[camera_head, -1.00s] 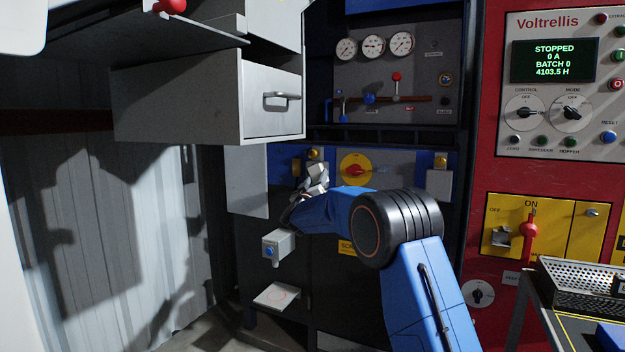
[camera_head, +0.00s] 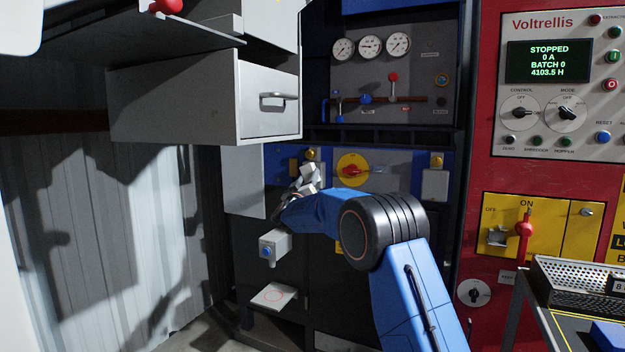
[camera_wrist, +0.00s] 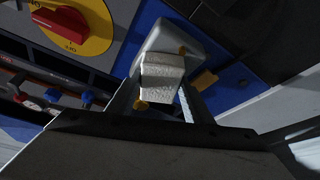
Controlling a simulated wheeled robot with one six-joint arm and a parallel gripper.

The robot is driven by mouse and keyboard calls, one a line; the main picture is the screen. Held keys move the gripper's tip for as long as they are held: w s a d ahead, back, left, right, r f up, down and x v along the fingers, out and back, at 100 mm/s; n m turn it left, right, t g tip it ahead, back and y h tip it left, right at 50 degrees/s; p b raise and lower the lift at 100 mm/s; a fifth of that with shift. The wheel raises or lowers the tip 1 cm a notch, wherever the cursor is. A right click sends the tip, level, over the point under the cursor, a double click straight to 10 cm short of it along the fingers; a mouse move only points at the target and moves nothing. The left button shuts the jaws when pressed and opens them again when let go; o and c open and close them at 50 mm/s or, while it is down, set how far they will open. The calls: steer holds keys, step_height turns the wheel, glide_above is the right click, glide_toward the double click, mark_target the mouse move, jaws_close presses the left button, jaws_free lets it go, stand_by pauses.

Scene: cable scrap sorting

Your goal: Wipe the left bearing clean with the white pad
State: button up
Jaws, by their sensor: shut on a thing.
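My gripper (camera_wrist: 160,105) is shut on the white pad (camera_wrist: 162,78), a pale block between the fingers in the wrist view. The pad is right at the front of a grey rounded housing (camera_wrist: 172,38), which appears to be the left bearing; whether they touch I cannot tell. In the head view my gripper (camera_head: 304,180) is at the blue panel, just below the left bearing's brass cap (camera_head: 311,154). It hides most of that bearing. The right bearing (camera_head: 436,184), a grey housing with a brass cap, is clear of the arm. Any dirt on the left bearing is not visible.
A red rotary switch on a yellow disc (camera_head: 353,170) sits between the bearings. A grey open drawer (camera_head: 180,100) juts out above left of my gripper. A grey box with a blue button (camera_head: 275,245) and a small plate (camera_head: 274,296) stick out below.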

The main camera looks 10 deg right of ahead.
steer(key=w+a, duration=0.2)
steer(key=a, duration=0.1)
steer(key=shift+w+f, duration=0.1)
stand_by(0.4)
steer(key=shift+a, duration=0.1)
steer(key=s+a, duration=0.3)
steer(key=s, duration=0.2)
steer(key=shift+a, duration=0.2)
stand_by(0.4)
steer(key=shift+s, duration=0.1)
steer(key=shift+s+a, duration=0.85)
steer(key=shift+s, duration=0.3)
steer(key=w+d, duration=0.4)
steer(key=w, duration=0.1)
steer(key=shift+w, duration=0.4)
